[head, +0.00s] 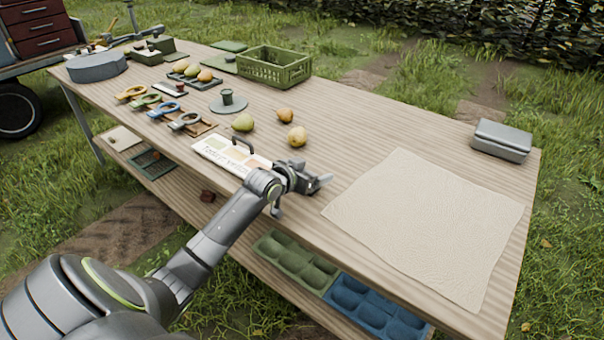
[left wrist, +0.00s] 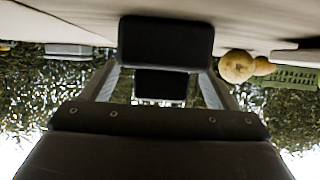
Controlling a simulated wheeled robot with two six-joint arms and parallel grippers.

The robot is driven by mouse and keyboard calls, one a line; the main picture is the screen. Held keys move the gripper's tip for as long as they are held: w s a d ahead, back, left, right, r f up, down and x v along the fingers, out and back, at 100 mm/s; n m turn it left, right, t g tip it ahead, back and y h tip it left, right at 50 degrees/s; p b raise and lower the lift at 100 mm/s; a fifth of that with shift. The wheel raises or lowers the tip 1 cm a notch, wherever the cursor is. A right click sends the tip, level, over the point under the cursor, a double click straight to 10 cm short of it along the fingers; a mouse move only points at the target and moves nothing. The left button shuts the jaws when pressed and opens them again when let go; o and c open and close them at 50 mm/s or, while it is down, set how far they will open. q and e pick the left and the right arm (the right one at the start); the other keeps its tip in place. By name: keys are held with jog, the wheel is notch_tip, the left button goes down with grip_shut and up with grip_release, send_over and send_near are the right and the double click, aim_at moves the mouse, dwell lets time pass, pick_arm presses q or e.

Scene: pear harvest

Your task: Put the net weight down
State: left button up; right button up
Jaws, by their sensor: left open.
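I cannot tell for certain which object is the net weight. A grey disc with a dark upright knob (head: 229,105) stands on the wooden table (head: 330,140), well behind my left gripper. My left gripper (head: 301,190) is open by the table's front edge, between the lettered card (head: 216,151) and the pale cloth (head: 425,222). In the left wrist view a dark block (left wrist: 165,42) shows between the finger bars; I cannot tell whether it is part of the gripper. I see nothing clearly held. My right gripper is not in view.
Loose pears (head: 297,136) lie behind the card. A green crate (head: 274,68) stands at the back and a grey metal box (head: 502,140) at the right. Coloured-handled tools (head: 166,109) lie to the left. Green (head: 294,262) and blue trays (head: 372,305) sit on the lower shelf.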

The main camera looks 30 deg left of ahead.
pick_arm(q)
jog(key=p+v, duration=0.1)
jog(key=v, duration=0.9)
jog(key=shift+s+r, duration=0.1)
jog(key=shift+s, duration=0.2)
jog(key=shift+s+a+r, duration=0.1)
jog(key=shift+s+r, duration=0.1)
jog(key=shift+s, duration=0.35)
